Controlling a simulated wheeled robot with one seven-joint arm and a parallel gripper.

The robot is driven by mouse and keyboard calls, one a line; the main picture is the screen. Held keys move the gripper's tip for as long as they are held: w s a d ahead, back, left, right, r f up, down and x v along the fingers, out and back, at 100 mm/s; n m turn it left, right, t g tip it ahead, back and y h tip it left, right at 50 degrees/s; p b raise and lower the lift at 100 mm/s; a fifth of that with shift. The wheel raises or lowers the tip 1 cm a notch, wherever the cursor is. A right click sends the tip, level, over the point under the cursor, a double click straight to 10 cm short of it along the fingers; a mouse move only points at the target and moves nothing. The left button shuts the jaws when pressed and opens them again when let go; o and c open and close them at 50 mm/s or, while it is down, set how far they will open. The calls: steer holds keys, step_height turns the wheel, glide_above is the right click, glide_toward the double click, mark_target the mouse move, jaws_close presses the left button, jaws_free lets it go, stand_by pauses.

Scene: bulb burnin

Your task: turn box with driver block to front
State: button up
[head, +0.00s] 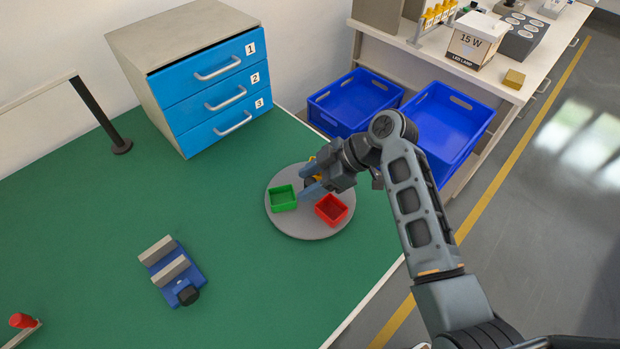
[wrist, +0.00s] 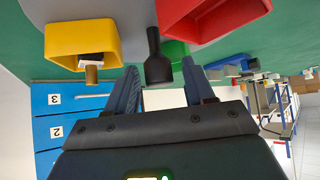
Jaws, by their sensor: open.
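A grey round turntable (head: 300,228) lies on the green table and carries small open boxes. A green box (head: 282,198) is at its left and a red box (head: 331,209) at its right front; the red box also shows in the wrist view (wrist: 232,28). A yellow box (wrist: 103,38) is at the back, mostly hidden by my gripper in the head view. In it is a small block (wrist: 92,60) with white, black and brass-coloured parts. My gripper (wrist: 160,68) is open above the turntable, its fingers either side of a black upright knob (wrist: 157,62). Contact cannot be told.
A cabinet with three blue drawers (head: 222,94) stands at the back of the table. A blue vise-like fixture (head: 174,270) lies at left front. Blue bins (head: 355,98) and a shelf with a lamp carton (head: 474,40) are beyond the table's right edge.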

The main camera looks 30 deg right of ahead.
jaws_close()
stand_by(0.4)
